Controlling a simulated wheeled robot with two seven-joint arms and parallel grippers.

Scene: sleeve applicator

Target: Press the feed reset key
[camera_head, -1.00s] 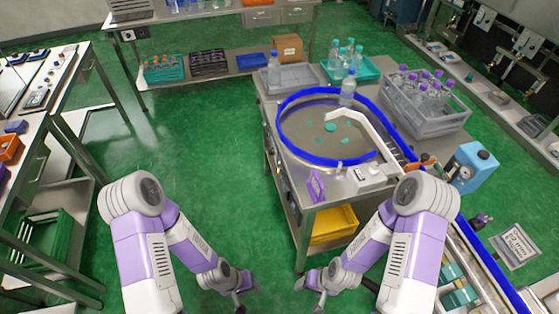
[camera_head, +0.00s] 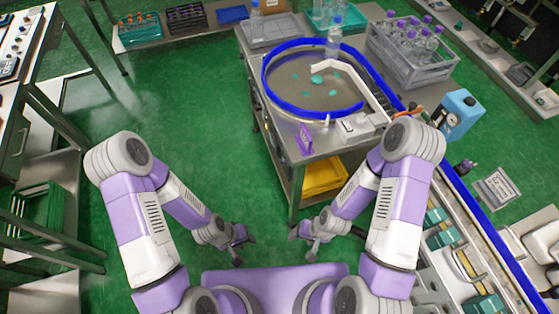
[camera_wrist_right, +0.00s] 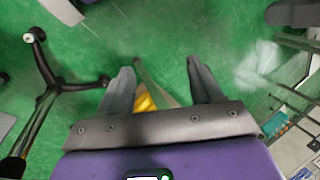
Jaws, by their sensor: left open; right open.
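A small white control box (camera_head: 350,127) sits at the front edge of the round feed table (camera_head: 290,147). The feed reset key cannot be made out at this size. A purple framed piece (camera_head: 305,140) stands at the table's front left edge. My left gripper (camera_head: 239,248) is open and empty over the green floor, left of the table. My right gripper (camera_head: 305,246) is open and empty, low in front of the table and well apart from the control box. In the right wrist view, its two fingers (camera_wrist_right: 158,82) are spread over the floor.
A blue-rimmed turntable (camera_head: 300,85) holds several teal caps and a bottle. A grey crate of purple-capped bottles (camera_head: 412,52) stands behind right. A blue device (camera_head: 458,112) and a conveyor (camera_head: 450,230) lie to the right. A yellow bin (camera_head: 322,176) is under the table.

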